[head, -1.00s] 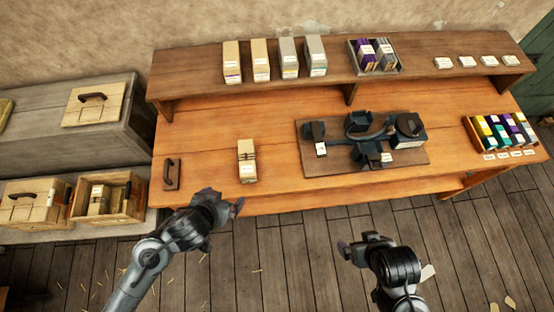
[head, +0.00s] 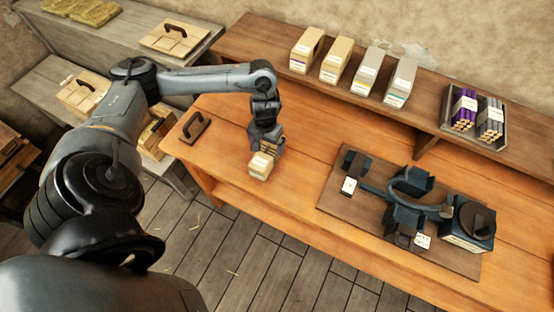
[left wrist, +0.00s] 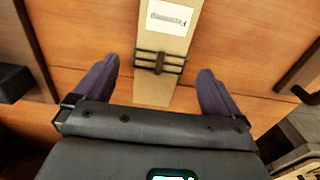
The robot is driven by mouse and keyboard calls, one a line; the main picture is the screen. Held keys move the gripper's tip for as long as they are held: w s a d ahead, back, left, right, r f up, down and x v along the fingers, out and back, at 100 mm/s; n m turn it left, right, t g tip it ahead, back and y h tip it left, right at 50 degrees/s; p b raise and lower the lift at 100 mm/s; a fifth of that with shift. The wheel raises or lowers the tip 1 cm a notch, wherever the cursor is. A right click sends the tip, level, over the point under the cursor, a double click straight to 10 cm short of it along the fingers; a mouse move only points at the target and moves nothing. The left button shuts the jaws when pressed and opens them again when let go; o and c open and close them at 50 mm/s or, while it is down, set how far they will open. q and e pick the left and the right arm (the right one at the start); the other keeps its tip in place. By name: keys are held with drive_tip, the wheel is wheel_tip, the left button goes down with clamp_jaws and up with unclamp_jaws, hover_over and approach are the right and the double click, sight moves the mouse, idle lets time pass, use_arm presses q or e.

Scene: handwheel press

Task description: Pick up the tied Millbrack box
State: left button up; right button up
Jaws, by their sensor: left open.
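The tied box (head: 261,167), long and pale tan with a white label, lies on the bench near its front edge. My left gripper (head: 264,141) is over it, pointing down and hiding part of it. In the left wrist view, the box (left wrist: 152,90) has dark cord around it and a label too small to read surely. The left gripper (left wrist: 158,75) is open, with one finger to each side of the box and bench visible in both gaps. My right gripper is not in view.
A dark handled wooden piece (head: 195,127) lies left of the box. The black press (head: 415,200) stands on its board to the right. A raised shelf (head: 335,84) behind holds several upright boxes and a tray (head: 501,131). Bench between box and press is clear.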

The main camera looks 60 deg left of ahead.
sight(266, 151)
use_arm(q)
wheel_tip(266, 151, down, 4)
drive_tip(key=shift+s+r+b, duration=0.1)
drive_tip(key=shift+s+b, duration=0.05)
drive_tip(key=shift+b, duration=0.2)
drive_tip(key=shift+w+f+b, duration=0.2)
drive_tip(key=shift+f+b, duration=0.4)
drive_tip(key=shift+f, duration=2.3)
drive_tip(key=shift+c, duration=0.2)
drive_tip(key=c, duration=1)
drive_tip(key=shift+r, duration=0.1)
drive_tip(key=shift+c, duration=0.2)
